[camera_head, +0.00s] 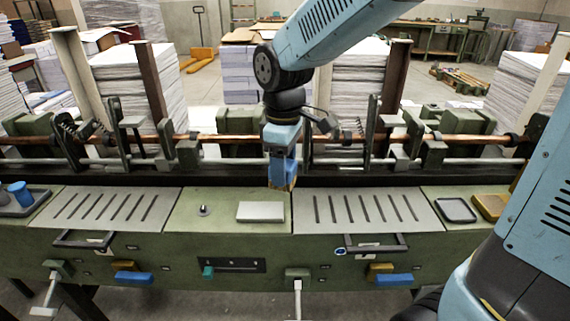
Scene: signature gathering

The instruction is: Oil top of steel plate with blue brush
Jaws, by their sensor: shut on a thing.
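The steel plate (260,212) is a pale grey flat rectangle. It lies on the green middle panel of the machine, between two slotted grey panels. My gripper (284,152) points down behind and slightly right of the plate. It is shut on the blue brush (283,173), whose yellowish lower end points down. The brush appears above and apart from the plate; its exact height is hard to tell. The fingertips are small and partly hidden by the blue parts.
A small dark knob (203,210) stands left of the plate. A dark tray (455,210) and a yellow-brown block (489,206) sit at the right. A copper-coloured bar (230,139) runs behind the panels.

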